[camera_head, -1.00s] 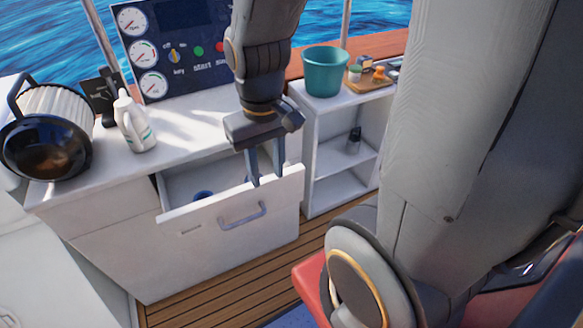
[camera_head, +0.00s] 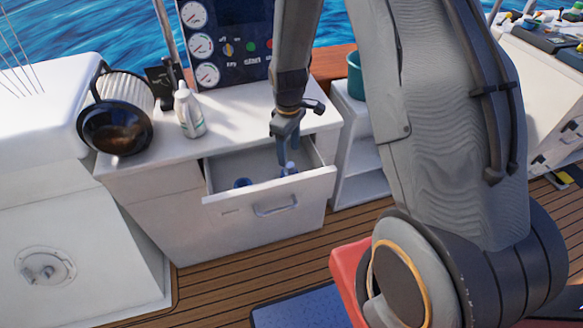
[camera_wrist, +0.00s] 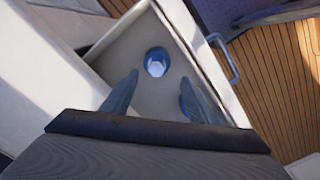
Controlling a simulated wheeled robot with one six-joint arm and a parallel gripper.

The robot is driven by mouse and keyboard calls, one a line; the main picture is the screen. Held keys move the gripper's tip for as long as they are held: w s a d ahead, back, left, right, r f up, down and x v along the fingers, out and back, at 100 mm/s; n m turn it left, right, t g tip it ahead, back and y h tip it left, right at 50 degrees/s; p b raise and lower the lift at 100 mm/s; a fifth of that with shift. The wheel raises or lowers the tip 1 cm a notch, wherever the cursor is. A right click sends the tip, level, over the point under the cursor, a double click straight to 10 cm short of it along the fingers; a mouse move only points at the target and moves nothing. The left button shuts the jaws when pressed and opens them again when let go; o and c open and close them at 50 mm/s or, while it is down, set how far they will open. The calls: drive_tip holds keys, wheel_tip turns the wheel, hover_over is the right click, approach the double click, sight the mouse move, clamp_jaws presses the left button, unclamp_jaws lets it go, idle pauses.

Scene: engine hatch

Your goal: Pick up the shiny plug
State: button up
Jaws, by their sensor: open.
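One (camera_wrist: 156,62) is round and blue with a bright, pale middle in the wrist view.
The drawer front with its handle (camera_head: 276,206) stands out from the white cabinet. On the counter are a white bottle (camera_head: 188,110) and a black-and-white filter-like object (camera_head: 116,125). A teal bucket (camera_head: 355,76) stands on the shelf unit at right.

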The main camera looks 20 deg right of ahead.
sight(289, 165)
drive_tip(key=shift+w+d+f+p, duration=0.15)
drive_tip(key=shift+f+p, duration=0.55)
drive_tip(key=shift+f, duration=1.35)
drive_tip(key=shift+w+d+f+p, duration=0.15)
drive_tip(key=shift+f+p, duration=0.55)
drive_tip(key=shift+f, duration=1.35)
drive_tip(key=shift+a, duration=0.1)
drive_tip(key=shift+c, duration=0.5)
drive_tip(key=c, duration=1.1)
